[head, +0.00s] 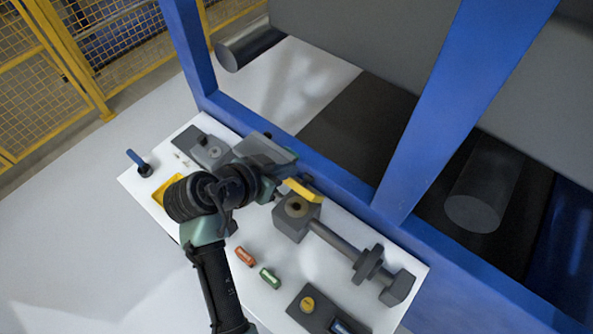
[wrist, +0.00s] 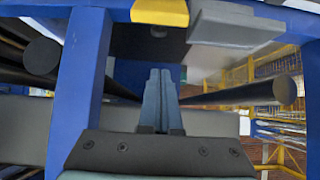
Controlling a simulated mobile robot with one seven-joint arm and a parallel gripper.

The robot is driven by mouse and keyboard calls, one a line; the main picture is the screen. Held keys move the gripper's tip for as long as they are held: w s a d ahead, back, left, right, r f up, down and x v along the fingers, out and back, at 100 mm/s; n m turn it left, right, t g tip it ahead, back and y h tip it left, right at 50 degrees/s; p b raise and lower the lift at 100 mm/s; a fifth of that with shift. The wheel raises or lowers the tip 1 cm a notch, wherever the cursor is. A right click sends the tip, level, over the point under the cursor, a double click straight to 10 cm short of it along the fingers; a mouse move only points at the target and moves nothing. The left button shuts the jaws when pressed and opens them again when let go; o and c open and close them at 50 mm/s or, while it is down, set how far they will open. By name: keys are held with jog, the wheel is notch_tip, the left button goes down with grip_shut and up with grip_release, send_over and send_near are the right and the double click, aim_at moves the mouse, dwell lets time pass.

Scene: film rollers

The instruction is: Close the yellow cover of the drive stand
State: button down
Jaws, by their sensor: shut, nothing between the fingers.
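The yellow cover (head: 303,190) stands raised at the back edge of a grey block of the drive stand (head: 291,226). The block's top shows a round opening, so the cover looks open. In the head view my gripper is mostly hidden by my own arm, just left of the cover. I see a gap between fingertips and cover in the wrist view, but cannot tell its depth.
A shaft (head: 338,243) runs right from the block along the white table (head: 225,280). Orange (head: 245,256) and green (head: 270,278) pieces and a control box (head: 318,312) lie in front. A blue frame post (head: 425,140) rises behind. A yellow tray (head: 162,193) is partly hidden.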

aim_at(295, 188)
jog(key=p+x, duration=0.1)
jog(key=x, duration=0.7)
jog(key=shift+w+d+f, duration=0.15)
jog(key=shift+w+d, duration=0.05)
jog(key=shift+w, duration=0.1)
jog(key=shift+s+a+f+p, duration=0.4)
jog(key=shift+s+p, duration=0.15)
jog(key=shift+s+a+f+p, duration=0.4)
jog(key=shift+s+a+p, duration=0.05)
jog(key=shift+s+p, duration=0.1)
jog(key=shift+s+a+f, duration=0.2)
jog(key=shift+s, duration=0.05)
jog(key=shift+f, duration=0.15)
jog(key=shift+s+a+f+b, duration=0.1)
jog(key=shift+a+f+b, duration=0.15)
jog(key=shift+b, duration=0.6)
jog(key=shift+s+d+r+t+b, duration=0.1)
jog(key=shift+s+t+b, duration=0.05)
jog(key=shift+t+b, duration=0.15)
jog(key=shift+h, duration=0.3)
